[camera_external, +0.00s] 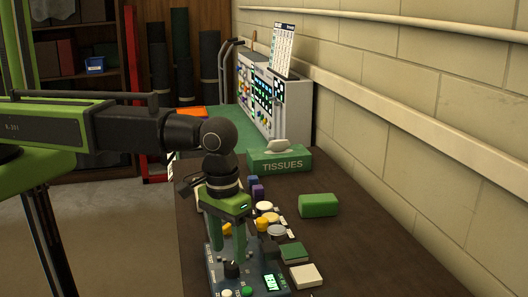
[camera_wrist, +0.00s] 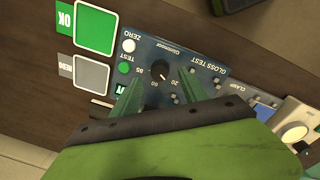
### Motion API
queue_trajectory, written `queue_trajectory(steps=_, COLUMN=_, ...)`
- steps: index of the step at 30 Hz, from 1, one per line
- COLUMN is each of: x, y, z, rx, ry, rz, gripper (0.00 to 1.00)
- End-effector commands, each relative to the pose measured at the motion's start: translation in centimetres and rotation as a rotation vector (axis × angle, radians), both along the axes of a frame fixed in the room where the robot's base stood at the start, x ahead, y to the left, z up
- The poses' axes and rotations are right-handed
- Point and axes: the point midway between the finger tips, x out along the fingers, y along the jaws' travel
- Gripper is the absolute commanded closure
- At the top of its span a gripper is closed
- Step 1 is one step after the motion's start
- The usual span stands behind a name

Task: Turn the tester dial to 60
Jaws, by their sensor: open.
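The gloss tester (camera_wrist: 205,62) is a blue panel that appears upside down in the wrist view. Its black dial (camera_wrist: 160,70) has the marks 20, 60 and 85 around it. A small light mark on the dial seems to point towards 20. My gripper (camera_wrist: 161,77) is open, with one green finger on each side of the dial; I cannot tell whether they touch it. In the external view my gripper (camera_external: 230,254) points down over the tester (camera_external: 216,277), around its dial (camera_external: 232,269). The tester's lit display (camera_external: 271,282) is partly hidden by my gripper in the wrist view.
White and green buttons (camera_wrist: 124,68) sit beside the dial. The green OK pad (camera_wrist: 95,27) and a grey pad (camera_wrist: 91,72) lie close by. A wall borders the bench.

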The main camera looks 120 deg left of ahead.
Motion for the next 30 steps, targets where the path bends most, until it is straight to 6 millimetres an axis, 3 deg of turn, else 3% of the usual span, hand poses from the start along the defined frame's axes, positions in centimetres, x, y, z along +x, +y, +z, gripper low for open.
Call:
queue_trajectory(steps=1, x=0.1, y=0.0, z=-2.2, rx=0.0, ry=0.0, rz=0.0, gripper=0.48)
queue_trajectory(steps=5, x=0.2, y=0.0, z=-4.0, rx=0.0, ry=0.0, rz=0.0, gripper=0.48)
queue_trajectory(steps=15, x=0.2, y=-0.1, z=-4.2, rx=0.0, ry=0.0, rz=0.0, gripper=0.48)
queue_trajectory(steps=27, x=0.2, y=-0.1, z=-4.2, rx=0.0, ry=0.0, rz=0.0, gripper=0.99)
queue_trajectory(steps=30, x=0.2, y=-0.1, z=-4.2, rx=0.0, ry=0.0, rz=0.0, gripper=1.0)
